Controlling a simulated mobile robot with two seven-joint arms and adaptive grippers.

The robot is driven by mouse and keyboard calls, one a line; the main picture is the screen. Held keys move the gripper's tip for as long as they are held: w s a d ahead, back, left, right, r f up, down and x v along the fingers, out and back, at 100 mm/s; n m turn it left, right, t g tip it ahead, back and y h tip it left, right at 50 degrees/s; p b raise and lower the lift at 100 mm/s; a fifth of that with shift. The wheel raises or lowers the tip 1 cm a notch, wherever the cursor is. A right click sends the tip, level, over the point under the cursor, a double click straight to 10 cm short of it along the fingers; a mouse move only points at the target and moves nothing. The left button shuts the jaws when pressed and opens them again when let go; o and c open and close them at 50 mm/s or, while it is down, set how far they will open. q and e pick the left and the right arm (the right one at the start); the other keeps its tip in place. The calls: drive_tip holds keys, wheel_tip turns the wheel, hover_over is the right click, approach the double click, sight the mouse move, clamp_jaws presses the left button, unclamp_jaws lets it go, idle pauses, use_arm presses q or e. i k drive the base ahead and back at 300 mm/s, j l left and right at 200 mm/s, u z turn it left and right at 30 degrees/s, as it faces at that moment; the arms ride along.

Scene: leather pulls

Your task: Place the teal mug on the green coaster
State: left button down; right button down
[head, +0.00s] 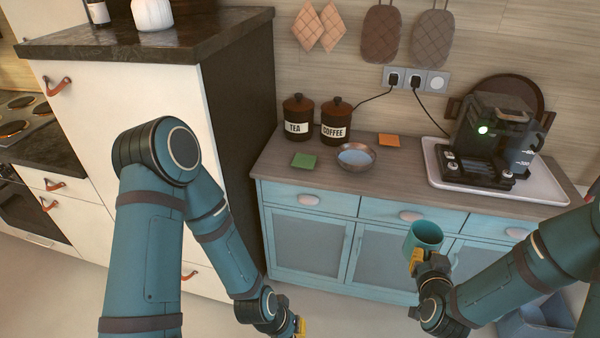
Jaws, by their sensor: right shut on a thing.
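The teal mug (424,236) is in my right gripper (416,262), which is shut on it. It is held upright in front of the blue cabinet, below the level of the counter top. The green coaster (304,161) lies flat and bare on the left part of the counter, in front of the tea canister. It is up and to the left of the mug. My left gripper (299,327) is low at the bottom edge, partly cut off, and its fingers are too small to read.
On the wooden counter (290,183) are a shallow bowl (356,157), an orange coaster (389,141), a tea canister (298,117), a coffee canister (336,120) and a coffee machine (490,140) on a white tray (545,190). A tall white cabinet (110,110) stands left.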

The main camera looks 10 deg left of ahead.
sight(302, 162)
drive_tip(key=k+j+u, duration=0.15)
drive_tip(key=k+u, duration=0.2)
drive_tip(key=k, duration=0.3)
drive_tip(key=u, duration=1.35)
drive_tip(key=l+u, duration=0.25)
drive_tip(key=i+l+u, duration=0.1)
drive_tip(key=l+u, duration=0.2)
drive_tip(key=l, duration=0.8)
drive_tip(key=i+l, duration=0.15)
drive_tip(key=l, duration=0.7)
